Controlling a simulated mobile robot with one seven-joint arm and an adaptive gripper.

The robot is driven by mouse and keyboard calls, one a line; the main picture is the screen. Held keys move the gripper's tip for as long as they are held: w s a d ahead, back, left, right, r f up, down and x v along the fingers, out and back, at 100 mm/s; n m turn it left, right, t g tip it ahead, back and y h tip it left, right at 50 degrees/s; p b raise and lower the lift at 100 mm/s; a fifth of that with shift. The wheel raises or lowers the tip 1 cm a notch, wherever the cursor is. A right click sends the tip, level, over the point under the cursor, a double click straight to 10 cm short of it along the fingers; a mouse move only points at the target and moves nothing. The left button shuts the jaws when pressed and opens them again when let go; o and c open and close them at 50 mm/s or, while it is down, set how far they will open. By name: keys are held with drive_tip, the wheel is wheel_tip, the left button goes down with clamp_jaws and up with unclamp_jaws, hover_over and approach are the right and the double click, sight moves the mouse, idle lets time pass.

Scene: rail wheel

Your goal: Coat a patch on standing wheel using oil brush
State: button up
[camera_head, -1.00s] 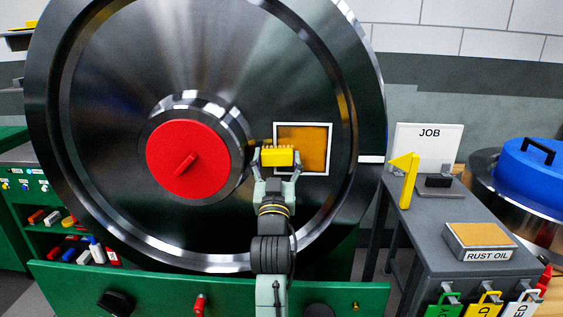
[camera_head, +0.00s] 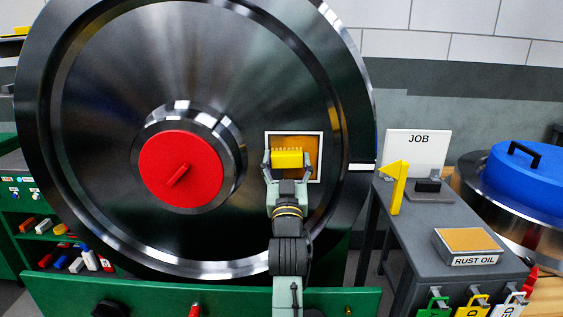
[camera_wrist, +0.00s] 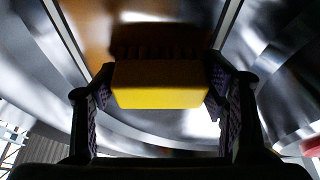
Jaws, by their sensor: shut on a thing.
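The standing wheel (camera_head: 100,110) is a large dark steel disc with a red hub cap (camera_head: 180,170). A white-framed square patch (camera_head: 310,142) on its face, right of the hub, shows amber brown inside. My gripper (camera_head: 288,164) is shut on the yellow block of the oil brush (camera_head: 287,159), in front of the patch. In the wrist view the brush (camera_wrist: 160,84) sits between both fingers with its dark bristles toward the amber surface (camera_wrist: 145,35). I cannot tell whether the bristles touch it. The gripper and brush hide the patch's lower middle.
A grey table (camera_head: 408,240) at right holds a rust oil tray (camera_head: 468,243), a JOB sign (camera_head: 418,150) and a yellow flag-shaped piece (camera_head: 397,188). Coloured tags hang on its front. A blue-lidded drum (camera_head: 530,178) stands farther right. A green bench (camera_head: 150,294) runs below the wheel.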

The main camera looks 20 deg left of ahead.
sight(270, 145)
drive_tip(key=shift+w+d, duration=0.25)
drive_tip(key=shift+d, duration=0.65)
drive_tip(key=shift+w+d, duration=0.25)
drive_tip(key=shift+d, duration=0.65)
drive_tip(key=shift+r+p, duration=0.75)
drive_tip(key=shift+r, duration=0.15)
drive_tip(key=shift+s+a+f+b, duration=0.1)
drive_tip(key=shift+s+a, duration=0.25)
drive_tip(key=shift+a, duration=0.95)
drive_tip(key=shift+s+a+r+b, duration=0.1)
drive_tip(key=shift+s+a, duration=0.3)
drive_tip(key=shift+a, duration=0.85)
drive_tip(key=shift+s+a+f+b, duration=0.1)
drive_tip(key=shift+s+a, duration=0.25)
drive_tip(key=shift+a, duration=0.95)
drive_tip(key=s+d, duration=0.1)
drive_tip(key=s, duration=0.5)
drive_tip(key=shift+d, duration=0.35)
drive_tip(key=s, duration=0.1)
drive_tip(key=s+d, duration=0.1)
drive_tip(key=shift+s, duration=0.35)
